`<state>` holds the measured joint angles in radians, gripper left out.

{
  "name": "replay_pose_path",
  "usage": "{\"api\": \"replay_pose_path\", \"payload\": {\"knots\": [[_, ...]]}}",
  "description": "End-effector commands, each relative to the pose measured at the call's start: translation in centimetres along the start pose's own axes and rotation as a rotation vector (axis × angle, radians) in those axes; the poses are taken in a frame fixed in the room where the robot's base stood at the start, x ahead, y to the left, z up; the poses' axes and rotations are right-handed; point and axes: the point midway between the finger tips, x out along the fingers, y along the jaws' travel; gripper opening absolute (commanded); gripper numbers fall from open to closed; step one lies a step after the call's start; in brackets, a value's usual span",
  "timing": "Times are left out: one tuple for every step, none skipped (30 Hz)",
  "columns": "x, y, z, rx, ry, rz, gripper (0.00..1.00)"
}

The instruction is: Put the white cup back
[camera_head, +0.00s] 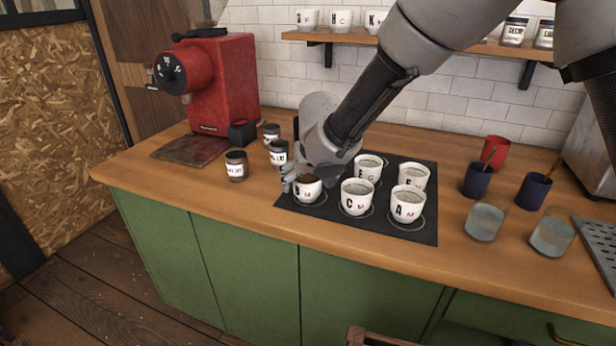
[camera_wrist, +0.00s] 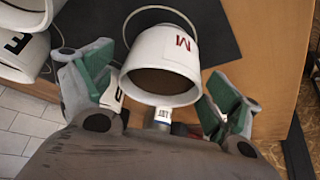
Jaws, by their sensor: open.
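Several white cups with black letters and a red M stand on a dark mat (camera_head: 330,222) on the wooden counter. The front-left white cup (camera_head: 307,192) is partly covered by my gripper (camera_head: 289,184). In the wrist view this cup (camera_wrist: 162,55) shows its red M and dark brown inside. My gripper (camera_wrist: 160,85) is open there, with one green-padded finger on each side of the cup. Gaps show between the fingers and the cup. Cup C (camera_head: 356,200), cup A (camera_head: 407,208), cup E (camera_head: 369,167) and another cup (camera_head: 413,177) stand to its right.
Small dark labelled jars (camera_head: 236,166) stand left of the mat, near a red grinder (camera_head: 222,85). A wall shelf (camera_head: 350,39) holds more white cups. The counter's front edge is close.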

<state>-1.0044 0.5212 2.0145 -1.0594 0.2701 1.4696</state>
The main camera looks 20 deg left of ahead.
Motion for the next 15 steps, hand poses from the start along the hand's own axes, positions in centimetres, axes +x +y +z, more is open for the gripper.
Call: {"api": "replay_pose_path", "payload": {"knots": [[-0.2,-0.1,-0.1,0.001,0.001,-0.001,0.90],[-0.3,-0.1,-0.2,0.001,0.001,-0.002,0.90],[-0.8,-0.1,-0.2,0.000,0.003,-0.002,0.90],[-1.2,-0.1,-0.2,0.000,0.003,-0.002,0.90],[-1.8,-0.1,-0.3,0.001,0.004,-0.002,0.90],[-2.6,-0.1,-0.3,0.001,0.004,-0.002,0.90],[-3.3,-0.1,-0.2,0.000,0.004,-0.003,0.90],[-4.0,-0.1,-0.2,0.000,0.004,-0.004,0.90],[-5.0,-0.1,-0.3,0.000,0.005,-0.003,0.90],[-5.7,-0.2,-0.3,0.001,0.005,-0.004,0.90],[-6.4,-0.1,-0.2,0.001,0.003,-0.003,0.90],[-7.3,-0.1,-0.2,0.001,0.004,-0.003,0.90],[-8.0,-0.1,-0.2,0.001,0.004,-0.003,0.90],[-8.6,-0.1,-0.2,0.000,0.004,-0.003,0.90],[-9.3,-0.1,-0.2,0.001,0.003,-0.004,0.90]]}}
